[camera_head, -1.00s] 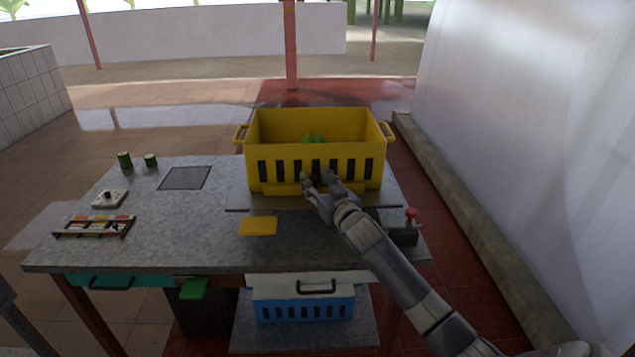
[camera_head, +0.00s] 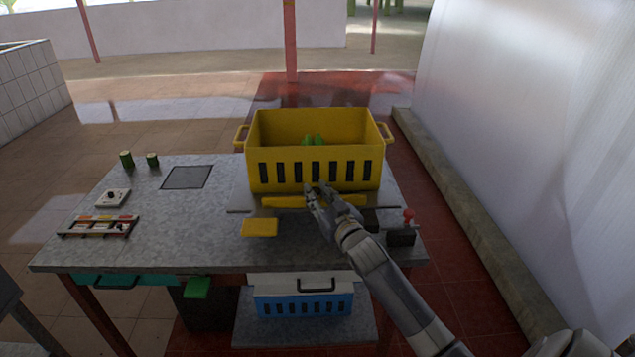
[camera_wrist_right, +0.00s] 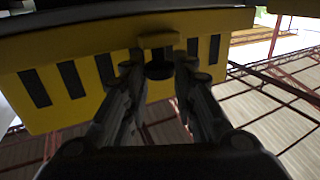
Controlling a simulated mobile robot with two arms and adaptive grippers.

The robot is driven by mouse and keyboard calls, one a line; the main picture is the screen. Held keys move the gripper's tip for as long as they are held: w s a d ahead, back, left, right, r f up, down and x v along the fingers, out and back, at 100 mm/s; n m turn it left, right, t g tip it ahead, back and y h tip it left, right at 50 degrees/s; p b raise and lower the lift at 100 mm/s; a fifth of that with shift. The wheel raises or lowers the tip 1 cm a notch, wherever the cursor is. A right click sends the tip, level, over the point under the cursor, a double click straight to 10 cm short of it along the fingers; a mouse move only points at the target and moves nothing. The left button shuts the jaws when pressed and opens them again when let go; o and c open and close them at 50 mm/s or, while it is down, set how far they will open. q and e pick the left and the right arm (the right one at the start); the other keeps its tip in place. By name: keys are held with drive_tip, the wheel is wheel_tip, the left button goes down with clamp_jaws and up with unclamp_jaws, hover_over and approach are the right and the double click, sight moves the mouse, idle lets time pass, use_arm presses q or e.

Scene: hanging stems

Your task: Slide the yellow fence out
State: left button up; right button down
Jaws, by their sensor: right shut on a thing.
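The yellow fence (camera_head: 284,202) shows as a low yellow bar on the table in front of the yellow crate (camera_head: 262,173), apart from its slotted front wall. My right gripper (camera_head: 319,193) is at the middle of the bar and covers part of it. It is shut on the fence. In the right wrist view, the fingers (camera_wrist_right: 160,75) close around a small dark part below a yellow tab, with the slotted yellow wall behind. My left gripper is not in view.
A yellow pad (camera_head: 259,228) lies in front of the fence, to its left. A black box with a red knob (camera_head: 401,236) stands to the right. Green things (camera_head: 313,140) are in the crate.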

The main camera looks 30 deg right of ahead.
drive_tip(key=shift+a+f, duration=0.1)
drive_tip(key=shift+f, duration=0.05)
drive_tip(key=c, duration=1.3)
unclamp_jaws()
drive_tip(key=shift+s, duration=0.1)
drive_tip(key=shift+c, duration=0.2)
drive_tip(key=shift+s+r, duration=0.1)
drive_tip(key=shift+r, duration=0.1)
drive_tip(key=shift+f, duration=0.1)
drive_tip(key=s+a, duration=0.2)
drive_tip(key=s, duration=0.9)
drive_tip(key=shift+s, duration=0.4)
